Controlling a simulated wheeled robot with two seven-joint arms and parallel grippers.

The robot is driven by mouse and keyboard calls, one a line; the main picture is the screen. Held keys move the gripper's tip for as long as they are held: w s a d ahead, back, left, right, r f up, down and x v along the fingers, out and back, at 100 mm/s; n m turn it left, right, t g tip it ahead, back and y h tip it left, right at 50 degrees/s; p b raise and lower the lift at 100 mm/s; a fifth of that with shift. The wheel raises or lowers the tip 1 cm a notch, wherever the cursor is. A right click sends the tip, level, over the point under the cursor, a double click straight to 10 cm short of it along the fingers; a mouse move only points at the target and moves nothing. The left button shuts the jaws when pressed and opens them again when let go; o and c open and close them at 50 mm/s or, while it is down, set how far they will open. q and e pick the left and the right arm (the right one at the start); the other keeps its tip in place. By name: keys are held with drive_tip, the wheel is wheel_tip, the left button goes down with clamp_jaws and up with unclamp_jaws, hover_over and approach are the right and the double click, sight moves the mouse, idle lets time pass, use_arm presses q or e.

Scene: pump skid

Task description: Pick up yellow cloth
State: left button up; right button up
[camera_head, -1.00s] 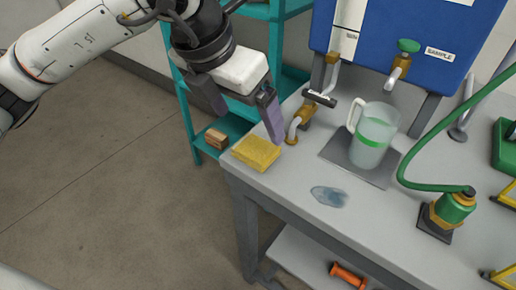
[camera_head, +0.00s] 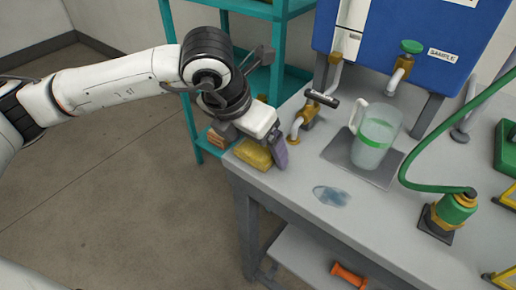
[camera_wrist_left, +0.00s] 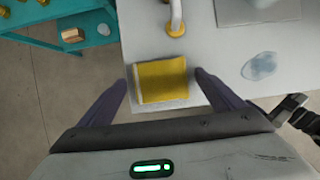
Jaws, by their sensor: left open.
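The yellow cloth (camera_head: 254,154) is a folded pad lying at the left corner of the grey table, partly hidden by my left gripper in the head view. My left gripper (camera_head: 254,146) is lowered over that corner with its fingers apart. In the left wrist view the cloth (camera_wrist_left: 162,80) lies flat between and just beyond the two fingertips of the left gripper (camera_wrist_left: 160,80), with a gap on each side. Nothing is held. My right gripper is not in view.
A brass tap (camera_head: 303,118) stands just behind the cloth. A clear jug (camera_head: 376,136) sits on a grey plate, and a bluish puddle (camera_head: 331,196) lies in front. A teal shelf (camera_head: 262,78) stands behind the table's left end. A green hose (camera_head: 410,150) crosses the right side.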

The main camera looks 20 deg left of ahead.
sight(256, 148)
use_arm(q)
drive_tip(key=c, duration=1.1)
wheel_tip(256, 148, up, 10)
drive_tip(key=shift+r, duration=0.1)
drive_tip(key=shift+c, duration=0.2)
